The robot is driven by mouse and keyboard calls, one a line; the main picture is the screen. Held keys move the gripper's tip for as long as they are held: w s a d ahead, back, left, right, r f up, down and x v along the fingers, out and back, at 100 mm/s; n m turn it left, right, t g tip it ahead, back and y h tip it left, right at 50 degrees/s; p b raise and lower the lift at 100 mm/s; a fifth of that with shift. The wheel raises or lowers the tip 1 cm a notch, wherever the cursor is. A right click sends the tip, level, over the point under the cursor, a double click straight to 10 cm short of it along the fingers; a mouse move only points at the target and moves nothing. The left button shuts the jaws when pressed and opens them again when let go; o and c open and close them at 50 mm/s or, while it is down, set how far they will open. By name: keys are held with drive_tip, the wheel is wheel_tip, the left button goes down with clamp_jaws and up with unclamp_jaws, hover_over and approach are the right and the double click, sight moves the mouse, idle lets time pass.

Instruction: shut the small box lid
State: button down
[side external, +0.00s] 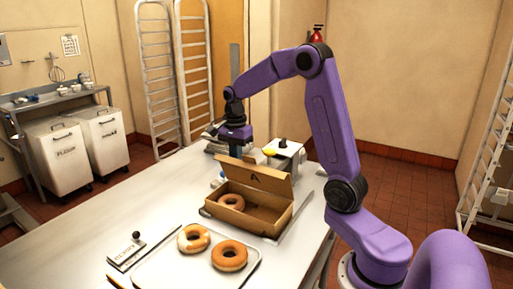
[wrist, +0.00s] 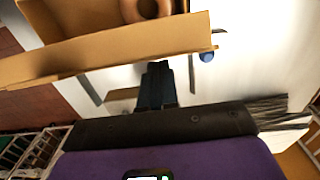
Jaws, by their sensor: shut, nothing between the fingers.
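The small cardboard box (side external: 265,222) stands on the table with its lid (side external: 255,176) raised, tilted up along the back edge. A glazed donut (side external: 231,201) lies inside at the left. In the wrist view, the box lid (wrist: 110,48) crosses the upper part as a long tan strip, with the donut (wrist: 148,8) beyond it. My gripper (side external: 247,156) is behind the raised lid, pointing down, with its lower end partly hidden by it. In the wrist view my gripper (wrist: 157,70) has its dark fingers together and empty, close to the lid; I cannot tell whether they touch.
A tray (side external: 170,275) with two donuts (side external: 229,256) is in front of the box. A flat metal scraper-like item (side external: 127,252) lies at the left. A white device (side external: 285,151) stands behind the box at the right. The table's left part is clear.

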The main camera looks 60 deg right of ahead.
drive_tip(key=shift+a, duration=1.15)
drive_tip(key=shift+r, duration=0.15)
drive_tip(key=shift+r, duration=2.9)
